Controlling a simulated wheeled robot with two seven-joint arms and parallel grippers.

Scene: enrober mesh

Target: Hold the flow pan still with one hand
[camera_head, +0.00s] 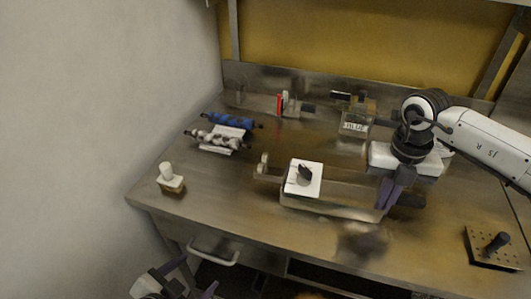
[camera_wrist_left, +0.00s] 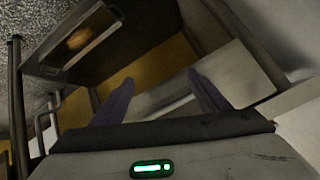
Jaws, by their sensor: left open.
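A long metal pan (camera_head: 335,211), which looks like the flow pan, lies across the middle of the worktop. A white square plate (camera_head: 304,190) with a black knob sits over its left part. My right gripper (camera_head: 392,192) points down at the pan's right end; its purple fingers are close together, and I cannot tell whether they grip the pan. My left gripper (camera_head: 190,277) is below the front edge of the worktop, at the bottom of the head view, well apart from the pan. In the left wrist view its fingers (camera_wrist_left: 162,96) are spread with nothing held between them.
The steel worktop (camera_head: 240,212) carries blue and white rollers (camera_head: 227,121) at the back left and a small white-topped block (camera_head: 170,179) at the left edge. A labelled container (camera_head: 355,126) stands behind the pan. A perforated block (camera_head: 497,248) is at front right. A drawer handle (camera_head: 213,257) juts out below.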

